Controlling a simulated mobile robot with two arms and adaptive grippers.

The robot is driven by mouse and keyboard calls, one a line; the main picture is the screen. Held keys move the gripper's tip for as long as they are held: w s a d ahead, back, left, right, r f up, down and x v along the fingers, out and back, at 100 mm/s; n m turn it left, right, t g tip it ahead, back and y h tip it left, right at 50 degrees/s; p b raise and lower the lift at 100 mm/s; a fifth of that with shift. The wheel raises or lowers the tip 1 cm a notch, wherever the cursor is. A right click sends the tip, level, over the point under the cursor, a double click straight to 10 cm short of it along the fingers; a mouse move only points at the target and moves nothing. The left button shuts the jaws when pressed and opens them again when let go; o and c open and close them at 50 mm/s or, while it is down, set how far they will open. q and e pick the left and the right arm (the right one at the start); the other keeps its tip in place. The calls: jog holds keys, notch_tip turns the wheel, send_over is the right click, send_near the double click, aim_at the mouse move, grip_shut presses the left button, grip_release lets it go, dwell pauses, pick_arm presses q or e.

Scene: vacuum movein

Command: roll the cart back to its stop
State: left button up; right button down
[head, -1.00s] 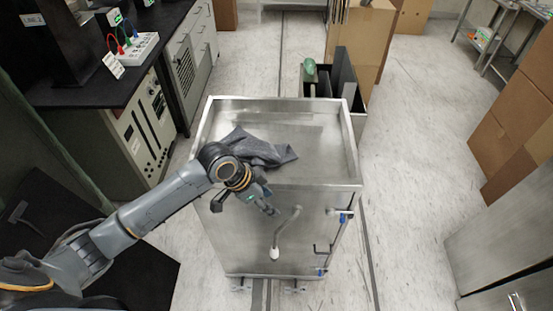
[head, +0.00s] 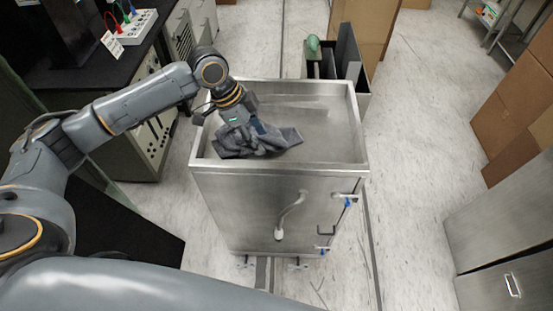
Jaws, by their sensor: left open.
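The steel cart (head: 262,215) stands in the middle of the head view, with a raised rim around its tray top and a bent handle or pipe on its near face. A crumpled dark grey cloth (head: 285,138) lies on the near left part of its top. My left gripper (head: 240,130) is open, reaching down over the cloth; its fingertips partly blend with the cloth, and I cannot tell whether they touch it. My right gripper is out of view. I cannot make out the cart's stop for certain.
A dark bin (head: 352,68) with panels and a green-topped item stands just behind the cart. A black-topped bench (head: 75,83) is at left, cardboard boxes (head: 505,115) and a metal cabinet (head: 505,225) at right. A floor track runs under the cart; floor right of it is clear.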

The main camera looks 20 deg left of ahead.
aim_at(278, 165)
pick_arm(q)
jog(key=p+x, duration=0.2)
jog(key=x, duration=0.9)
jog(key=shift+d+r, duration=0.1)
jog(key=shift+d, duration=0.05)
jog(key=shift+d+f, duration=0.1)
jog(key=shift+f, duration=0.35)
jog(key=shift+c, duration=0.2)
grip_shut()
